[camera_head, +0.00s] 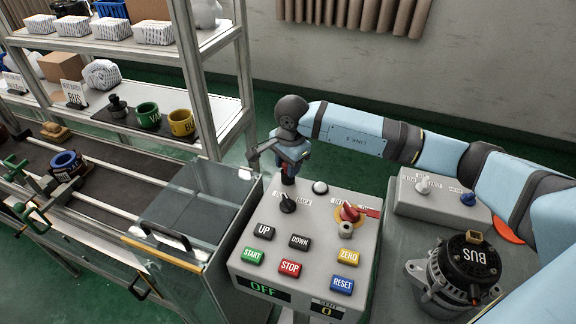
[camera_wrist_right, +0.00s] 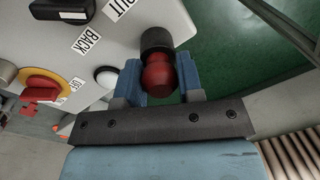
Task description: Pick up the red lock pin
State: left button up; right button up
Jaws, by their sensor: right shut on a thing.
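The red lock pin (camera_wrist_right: 158,76) shows in the right wrist view as a round red knob. It sits against a black collar (camera_wrist_right: 156,40) at the edge of the grey control box. My right gripper (camera_wrist_right: 160,84) has its two blue fingers on either side of the red knob, shut on it. In the head view my right gripper (camera_head: 290,160) is at the back left corner of the control box (camera_head: 245,222), pointing down. The red knob is hidden there by the gripper. I cannot tell whether the pin is lifted from the collar. My left gripper is not in view.
The control box carries a red switch (camera_head: 349,211), a black knob (camera_head: 287,203), a white button (camera_head: 320,187) and several coloured buttons. A glass-walled enclosure (camera_head: 190,215) stands to its left. An alternator (camera_head: 452,275) sits on the right. Shelves (camera_head: 210,110) stand at the back left.

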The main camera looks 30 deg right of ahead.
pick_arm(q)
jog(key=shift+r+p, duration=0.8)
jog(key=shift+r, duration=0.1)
pick_arm(e)
notch_tip(320, 180, up, 25)
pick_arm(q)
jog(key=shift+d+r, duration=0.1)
pick_arm(e)
jog(key=shift+f, duration=0.1)
